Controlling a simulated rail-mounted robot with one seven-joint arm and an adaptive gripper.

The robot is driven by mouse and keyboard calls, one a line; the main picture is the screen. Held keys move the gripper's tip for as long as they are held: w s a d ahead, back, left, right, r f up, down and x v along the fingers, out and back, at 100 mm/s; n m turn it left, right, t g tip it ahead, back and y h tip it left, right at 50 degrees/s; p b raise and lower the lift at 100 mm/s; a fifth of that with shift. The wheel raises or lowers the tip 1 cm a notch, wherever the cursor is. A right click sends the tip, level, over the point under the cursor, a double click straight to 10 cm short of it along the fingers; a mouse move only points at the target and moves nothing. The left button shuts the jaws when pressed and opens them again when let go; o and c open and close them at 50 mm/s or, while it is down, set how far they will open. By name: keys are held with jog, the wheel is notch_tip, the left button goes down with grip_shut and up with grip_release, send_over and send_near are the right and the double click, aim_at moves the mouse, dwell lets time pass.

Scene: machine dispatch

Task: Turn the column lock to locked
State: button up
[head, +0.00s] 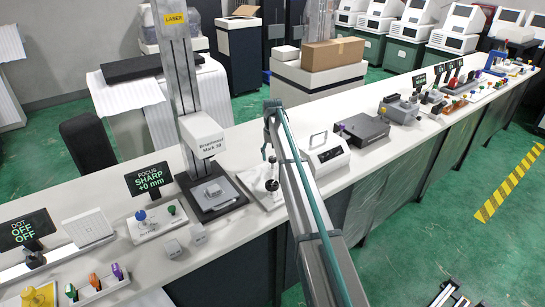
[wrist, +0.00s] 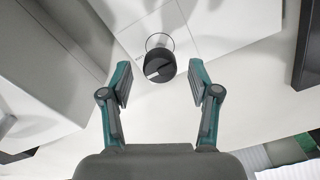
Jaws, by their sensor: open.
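A round dark knob with a pale pointer line (wrist: 160,66) appears in the wrist view, beyond and between my fingertips; I take it to be the column lock. A pale ring shows behind it. In the head view, a dark knob (head: 272,185) stands on a white plate (head: 252,186) beside the laser column (head: 178,75). My gripper (head: 268,153) is above that plate in the head view. In the wrist view, my gripper (wrist: 160,88) is open, with fingers apart and nothing held. No lock labels are readable.
The laser head (head: 203,135) and its dark stage (head: 212,196) stand left of my gripper. A white box with a dial (head: 326,156) and a dark box (head: 362,130) stand to the right. Several small controls line the front left of the white counter.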

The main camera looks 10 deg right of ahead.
aim_at(273, 157)
notch_tip(273, 157, up, 11)
jog(key=shift+r, duration=0.15)
dwell(0.4)
